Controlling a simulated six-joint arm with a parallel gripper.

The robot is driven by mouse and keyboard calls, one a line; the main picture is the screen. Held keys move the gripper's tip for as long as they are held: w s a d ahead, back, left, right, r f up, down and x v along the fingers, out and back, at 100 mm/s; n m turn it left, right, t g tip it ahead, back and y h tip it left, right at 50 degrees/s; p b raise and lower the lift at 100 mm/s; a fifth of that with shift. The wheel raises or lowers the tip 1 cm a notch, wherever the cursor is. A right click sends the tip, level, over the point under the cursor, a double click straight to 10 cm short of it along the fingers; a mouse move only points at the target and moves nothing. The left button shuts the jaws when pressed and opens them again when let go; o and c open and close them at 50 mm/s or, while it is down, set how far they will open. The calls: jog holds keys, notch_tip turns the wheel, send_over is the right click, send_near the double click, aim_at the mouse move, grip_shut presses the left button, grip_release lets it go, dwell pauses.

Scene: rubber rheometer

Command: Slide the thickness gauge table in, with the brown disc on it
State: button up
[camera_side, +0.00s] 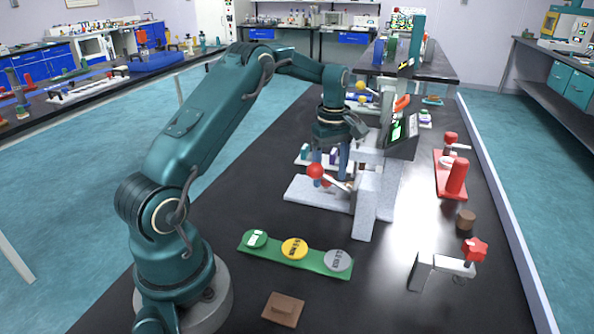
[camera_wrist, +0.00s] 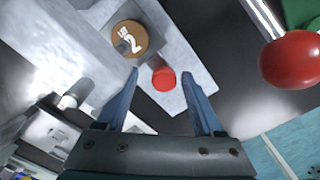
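The brown disc (camera_wrist: 129,39) with pale markings lies flat on a grey square part of the gauge in the wrist view. The light grey sliding table (camera_wrist: 185,62) seems to be the slab beside it, carrying a small red knob (camera_wrist: 164,78). My gripper (camera_wrist: 160,77) is open, its two blue fingers reaching down on either side of the knob, with gaps visible. In the side view my gripper (camera_side: 330,172) is low over the grey gauge base (camera_side: 306,192).
A lever with a red ball (camera_side: 315,171) stands close to my gripper; the ball looms at the right of the wrist view (camera_wrist: 291,59). The gauge has a dark display (camera_side: 402,130). A green tray (camera_side: 268,253) with several discs and a red fixture (camera_side: 450,178) stand on the bench.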

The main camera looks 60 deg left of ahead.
jog(key=shift+s+a, duration=0.1)
notch_tip(320, 180, up, 5)
dwell(0.6)
jog(key=shift+s+r+m, duration=0.15)
jog(key=shift+m, duration=0.15)
jog(key=s+d+r+m+t+y, duration=0.1)
jog(key=s+d+r+m+t, duration=0.2)
jog(key=s+d+r+m, duration=0.65)
jog(key=s+d+f+m+t+h, duration=0.1)
jog(key=s+d+f+m+t, duration=0.1)
jog(key=s+d+m, duration=0.6)
jog(key=shift+s+d+f+t, duration=0.3)
jog(key=shift+s+d+f, duration=0.1)
jog(key=shift+s+d, duration=0.25)
